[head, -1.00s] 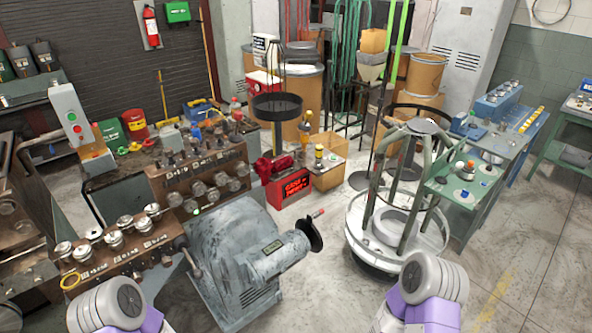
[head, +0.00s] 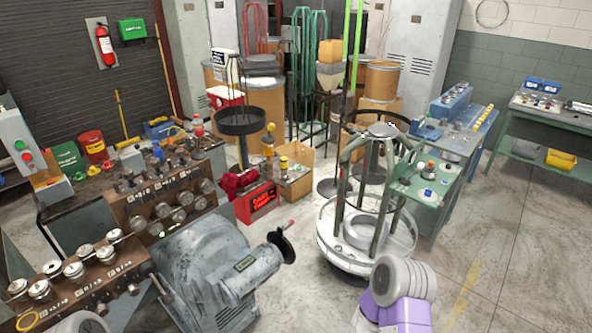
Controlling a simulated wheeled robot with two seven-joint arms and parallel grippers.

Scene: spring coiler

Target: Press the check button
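No label that reads as a check button is legible. My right arm's grey and purple links show at the bottom, and only a bit of my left arm shows at bottom left. Neither gripper is in view.
A grey motor-like machine (head: 215,280) stands at lower left, beside a bench panel of knobs (head: 165,205). A round metal frame stand (head: 340,245) stands in the centre. A second green table (head: 545,115) is at far right. The concrete floor (head: 520,250) at right is clear.

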